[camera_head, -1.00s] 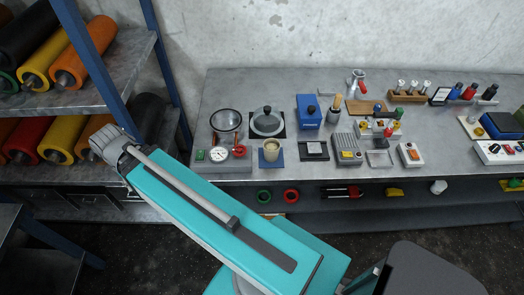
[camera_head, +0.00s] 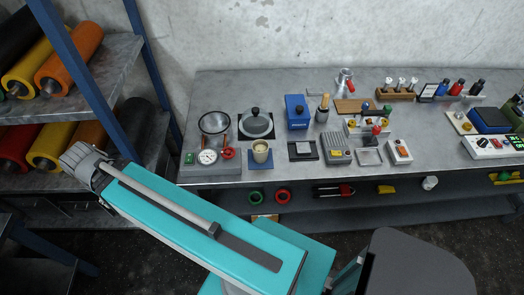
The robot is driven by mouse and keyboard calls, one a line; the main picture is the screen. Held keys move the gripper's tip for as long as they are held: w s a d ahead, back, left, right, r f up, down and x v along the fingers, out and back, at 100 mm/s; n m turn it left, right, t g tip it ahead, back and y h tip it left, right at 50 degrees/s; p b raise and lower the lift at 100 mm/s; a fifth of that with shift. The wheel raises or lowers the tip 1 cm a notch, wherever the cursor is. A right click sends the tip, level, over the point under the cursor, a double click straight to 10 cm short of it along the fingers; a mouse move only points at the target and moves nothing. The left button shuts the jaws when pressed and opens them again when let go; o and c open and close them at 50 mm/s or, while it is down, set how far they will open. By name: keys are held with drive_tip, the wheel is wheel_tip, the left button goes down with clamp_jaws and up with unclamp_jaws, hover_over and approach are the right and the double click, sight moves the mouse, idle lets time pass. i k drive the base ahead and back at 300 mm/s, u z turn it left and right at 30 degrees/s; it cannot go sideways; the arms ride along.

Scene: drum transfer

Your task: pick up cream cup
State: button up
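My teal arm reaches from the bottom of the view toward the left, well in front of the bench. The grey part at its far end (camera_head: 86,165) hangs beside the shelf rack. My gripper's fingers cannot be made out. The arm is apart from the cup, and nothing covers the cup.
Left of the cup are a gauge (camera_head: 207,157) and a red valve (camera_head: 227,153); behind it is a lidded pot (camera_head: 256,124). A black square pad (camera_head: 302,150) lies to the right. A blue-framed rack (camera_head: 84,70) with coloured rolls stands left. The floor before the bench is clear.

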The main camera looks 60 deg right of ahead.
sight(260, 147)
drive_tip(key=z, duration=0.05)
drive_tip(key=k, duration=2.55)
drive_tip(key=z, duration=0.8)
drive_tip(key=i, duration=1.05)
drive_tip(key=u, duration=0.05)
